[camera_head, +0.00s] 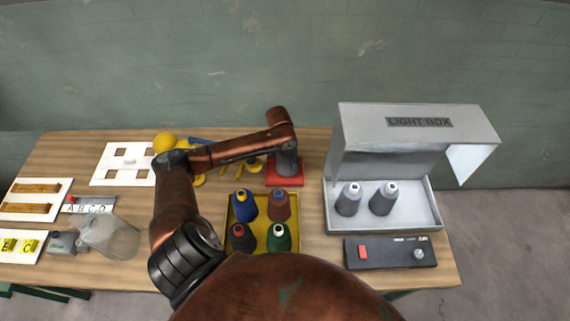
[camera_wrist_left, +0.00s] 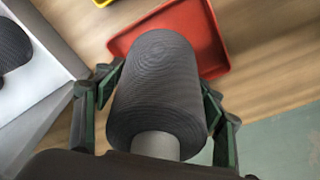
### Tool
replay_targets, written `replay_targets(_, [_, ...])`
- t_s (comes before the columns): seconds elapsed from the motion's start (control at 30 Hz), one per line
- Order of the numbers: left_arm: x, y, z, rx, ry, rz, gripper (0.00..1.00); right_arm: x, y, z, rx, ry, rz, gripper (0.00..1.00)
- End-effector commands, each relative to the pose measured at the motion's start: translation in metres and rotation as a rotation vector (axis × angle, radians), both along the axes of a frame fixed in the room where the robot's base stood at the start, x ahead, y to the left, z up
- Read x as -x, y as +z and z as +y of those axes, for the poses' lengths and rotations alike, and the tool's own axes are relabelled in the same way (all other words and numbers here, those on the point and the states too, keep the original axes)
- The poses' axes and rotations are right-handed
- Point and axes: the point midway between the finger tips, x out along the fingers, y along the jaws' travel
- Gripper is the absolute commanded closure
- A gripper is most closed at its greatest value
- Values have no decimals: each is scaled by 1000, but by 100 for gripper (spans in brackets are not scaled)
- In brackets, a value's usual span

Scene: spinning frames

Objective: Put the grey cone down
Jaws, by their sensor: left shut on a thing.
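A grey cone (camera_wrist_left: 157,90) fills the middle of the left wrist view, and my left gripper (camera_wrist_left: 158,115) is shut on it, one finger on each side. In the head view the held cone (camera_head: 287,161) shows below the end of my left arm, at the red tray (camera_head: 285,180). The red tray (camera_wrist_left: 213,57) also shows behind the cone in the wrist view. I cannot tell whether the cone touches the tray. Two other grey cones (camera_head: 349,199) (camera_head: 383,199) stand in the light box. My right gripper is not in view.
The light box (camera_head: 432,222) stands right of the red tray, with a dark control panel (camera_head: 390,253) in front. A yellow tray (camera_head: 260,224) holds blue, brown, black and green cones. A white board (camera_head: 113,178) and a clear jug-like thing (camera_head: 110,237) are at left.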

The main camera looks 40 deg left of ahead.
Motion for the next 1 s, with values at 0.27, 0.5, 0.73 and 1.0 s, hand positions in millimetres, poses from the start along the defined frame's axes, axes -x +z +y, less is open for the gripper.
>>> replay_targets(0.27, [-7,-16,13,-1,-3,-3,80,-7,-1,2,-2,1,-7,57])
replay_targets(0.5, [-8,-44,15,0,-3,-2,80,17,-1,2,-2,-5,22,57])
replay_targets(0.73, [-8,-50,15,-2,-4,-3,80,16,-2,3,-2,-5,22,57])
replay_targets(1.0, [-7,-54,15,-2,-4,0,31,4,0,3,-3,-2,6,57])
